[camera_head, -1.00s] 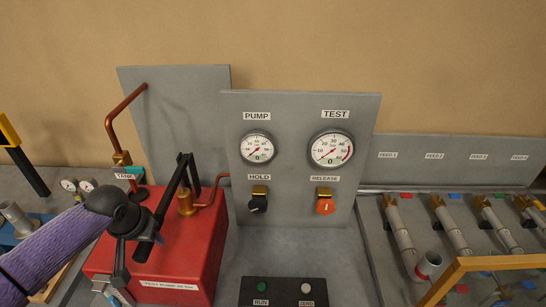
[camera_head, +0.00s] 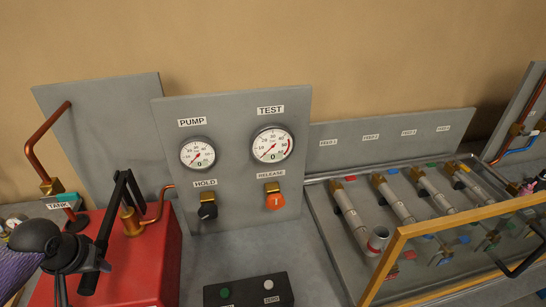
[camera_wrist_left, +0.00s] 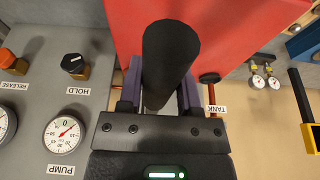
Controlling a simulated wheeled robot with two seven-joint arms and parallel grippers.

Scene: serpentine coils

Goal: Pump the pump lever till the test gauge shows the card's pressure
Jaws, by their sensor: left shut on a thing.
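The pump (camera_head: 146,250) is a red box with a brass cylinder and a black jointed linkage (camera_head: 119,205) on top. My left gripper (camera_head: 75,258) is at the linkage's near left side. In the left wrist view the pump lever's thick black grip (camera_wrist_left: 170,65) stands between the jaws, which are shut on it. The test gauge (camera_head: 272,145) is the larger dial on the grey panel; its needle points to the lower left, near the low end. The pump gauge (camera_head: 198,153) beside it also reads low. I see no readable pressure card. My right gripper is out of view.
The black HOLD knob (camera_head: 208,211) and orange RELEASE knob (camera_head: 275,201) sit below the gauges. A black button box (camera_head: 248,290) stands in front. A tray of pipes (camera_head: 322,210) with a yellow-framed edge is at the right. A copper tank pipe (camera_head: 35,150) is at the left.

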